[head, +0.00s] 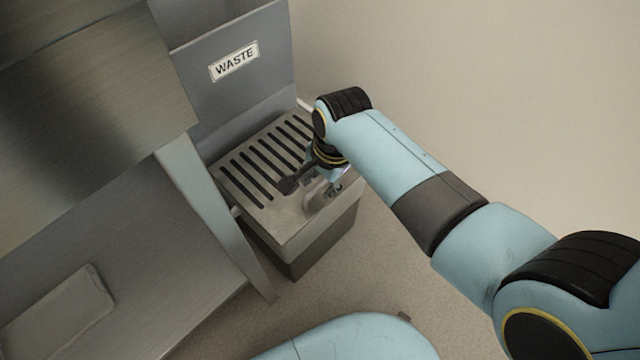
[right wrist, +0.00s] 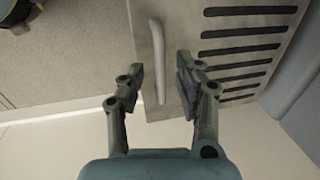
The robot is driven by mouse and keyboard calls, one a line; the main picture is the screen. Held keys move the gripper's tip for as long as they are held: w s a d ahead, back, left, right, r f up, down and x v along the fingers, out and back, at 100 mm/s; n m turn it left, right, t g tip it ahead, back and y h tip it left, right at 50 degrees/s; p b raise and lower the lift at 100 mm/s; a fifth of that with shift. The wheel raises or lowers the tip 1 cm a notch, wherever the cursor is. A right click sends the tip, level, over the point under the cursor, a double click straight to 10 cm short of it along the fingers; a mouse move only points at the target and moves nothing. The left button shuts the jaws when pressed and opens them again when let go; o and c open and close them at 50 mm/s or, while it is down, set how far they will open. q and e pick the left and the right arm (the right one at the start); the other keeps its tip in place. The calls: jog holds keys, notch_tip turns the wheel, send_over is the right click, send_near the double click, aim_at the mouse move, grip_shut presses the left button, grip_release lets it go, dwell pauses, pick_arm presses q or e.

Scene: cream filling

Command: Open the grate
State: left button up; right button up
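The grate (head: 262,165) is a slotted metal cover lying flat on top of the waste bin. In the right wrist view the grate (right wrist: 245,42) shows dark slots and a pale bar handle (right wrist: 158,62) on its plain part. My right gripper (head: 312,190) is low over the front part of the grate. In the right wrist view my right gripper (right wrist: 160,68) is open, with one finger on each side of the handle's lower end. I cannot tell whether the fingers touch it. My left gripper is not in view.
The grey bin back panel (head: 235,85) with a WASTE label (head: 234,62) rises behind the grate. A metal cabinet (head: 90,90) stands close on the left. Open floor (head: 390,265) lies in front and to the right.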

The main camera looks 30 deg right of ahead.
jog(key=shift+f, duration=0.25)
grip_shut()
dwell(0.4)
